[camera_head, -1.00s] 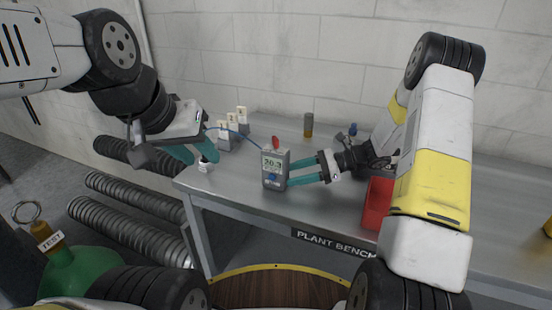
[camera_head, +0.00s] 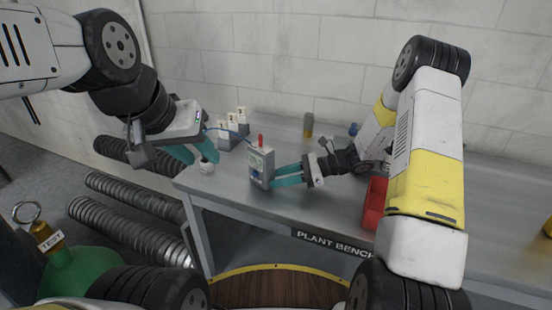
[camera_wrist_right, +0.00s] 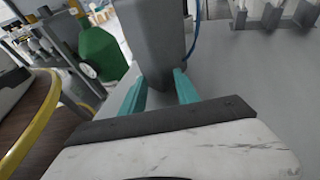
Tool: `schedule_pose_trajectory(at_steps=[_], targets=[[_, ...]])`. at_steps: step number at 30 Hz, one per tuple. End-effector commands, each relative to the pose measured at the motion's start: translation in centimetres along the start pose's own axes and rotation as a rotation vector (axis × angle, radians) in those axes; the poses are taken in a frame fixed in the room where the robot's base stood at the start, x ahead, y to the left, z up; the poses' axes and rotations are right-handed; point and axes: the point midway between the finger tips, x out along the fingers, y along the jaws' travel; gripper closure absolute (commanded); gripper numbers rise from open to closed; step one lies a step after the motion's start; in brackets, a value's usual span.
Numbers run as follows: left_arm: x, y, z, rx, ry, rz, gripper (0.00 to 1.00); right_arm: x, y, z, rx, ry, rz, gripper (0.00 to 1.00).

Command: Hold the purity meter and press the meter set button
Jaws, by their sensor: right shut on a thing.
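The purity meter (camera_head: 260,165) is a grey box with a small display, a blue button on its front and a red part on top. A blue cable runs from it to the left. My right gripper (camera_head: 274,175) is shut on the meter from its right side, holding it by the bench's front left. In the right wrist view the meter's grey body (camera_wrist_right: 155,35) stands between the teal fingers (camera_wrist_right: 160,88). My left gripper (camera_head: 200,155) is to the left of the meter, apart from it, with its teal fingers spread and nothing seen between them.
The metal bench (camera_head: 325,205) carries several small white-and-grey units (camera_head: 232,128) at the back left, a brown-green bottle (camera_head: 308,125) and a red bin (camera_head: 374,203). A green cylinder (camera_head: 75,272) stands below left.

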Motion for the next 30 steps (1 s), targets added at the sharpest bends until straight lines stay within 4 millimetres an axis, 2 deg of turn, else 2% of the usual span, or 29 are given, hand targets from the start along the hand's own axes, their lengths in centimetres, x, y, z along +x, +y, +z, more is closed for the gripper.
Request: schedule_pose_trajectory(at_steps=[1,3,11,22,29,30], targets=[[0.00,0.00,0.00,0.000,0.000,0.000,0.64,0.02,0.00,0.02,0.000,0.000,0.000,0.89],[0.00,0.00,0.00,0.000,0.000,0.000,0.64,0.01,0.00,0.03,0.000,0.000,0.000,1.00],[0.00,0.00,0.00,0.000,0.000,0.000,0.64,0.01,-0.01,0.03,0.000,-0.001,0.000,1.00],[0.00,0.00,0.00,0.000,0.000,0.000,0.64,-0.01,-0.01,0.03,0.000,0.000,0.000,0.27],[0.00,0.00,0.00,0.000,0.000,0.000,0.64,-0.01,-0.01,0.02,0.000,0.000,0.000,0.27],[0.00,0.00,0.00,0.000,0.000,0.000,0.58,-0.02,-0.01,0.03,-0.001,0.000,0.000,0.27]])
